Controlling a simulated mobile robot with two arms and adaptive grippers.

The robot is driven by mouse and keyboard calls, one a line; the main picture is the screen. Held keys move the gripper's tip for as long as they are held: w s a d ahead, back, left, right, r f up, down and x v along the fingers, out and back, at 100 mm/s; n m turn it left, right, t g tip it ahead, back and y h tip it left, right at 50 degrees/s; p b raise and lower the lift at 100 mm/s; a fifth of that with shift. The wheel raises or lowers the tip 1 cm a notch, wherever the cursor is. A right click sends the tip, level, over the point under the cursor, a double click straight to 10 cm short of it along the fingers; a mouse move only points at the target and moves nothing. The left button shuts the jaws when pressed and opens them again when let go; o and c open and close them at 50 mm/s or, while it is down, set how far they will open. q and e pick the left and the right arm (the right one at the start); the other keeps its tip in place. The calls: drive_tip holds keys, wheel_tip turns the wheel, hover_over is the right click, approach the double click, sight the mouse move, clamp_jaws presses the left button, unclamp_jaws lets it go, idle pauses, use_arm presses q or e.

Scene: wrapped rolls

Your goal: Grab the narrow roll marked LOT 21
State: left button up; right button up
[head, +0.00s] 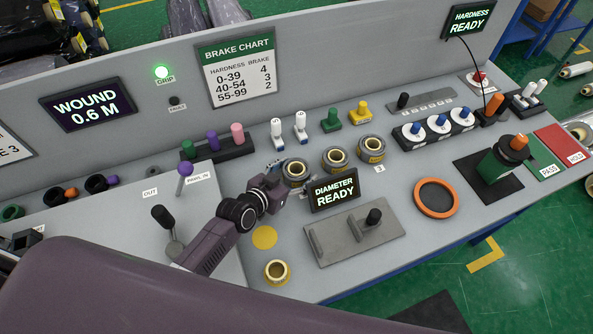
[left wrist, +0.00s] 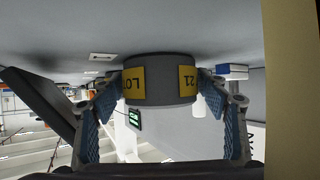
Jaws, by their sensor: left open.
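The narrow roll marked LOT 21 is a grey ring with yellow labels, seen in the left wrist view (left wrist: 160,92), where its lettering is upside down. In the head view it appears to be the leftmost roll (head: 297,169) of three on the bench, partly hidden by my gripper. My left gripper (head: 292,183) is at its near side. In the left wrist view its blue-padded fingers (left wrist: 161,88) are open, one on each side of the roll; I cannot tell whether they touch it. My right gripper is not in view.
Two similar rolls, the middle one (head: 335,159) and the right one (head: 371,149), stand close by on the right. The DIAMETER display (head: 334,193) stands just right of my gripper. A lever with a purple knob (head: 185,169) rises to the left. An orange ring (head: 436,198) lies farther right.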

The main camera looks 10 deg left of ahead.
use_arm(q)
drive_tip(key=shift+c, duration=0.3)
drive_tip(key=c, duration=1)
drive_tip(key=shift+c, duration=0.5)
drive_tip(key=shift+w+r, duration=0.1)
drive_tip(key=shift+r, duration=0.1)
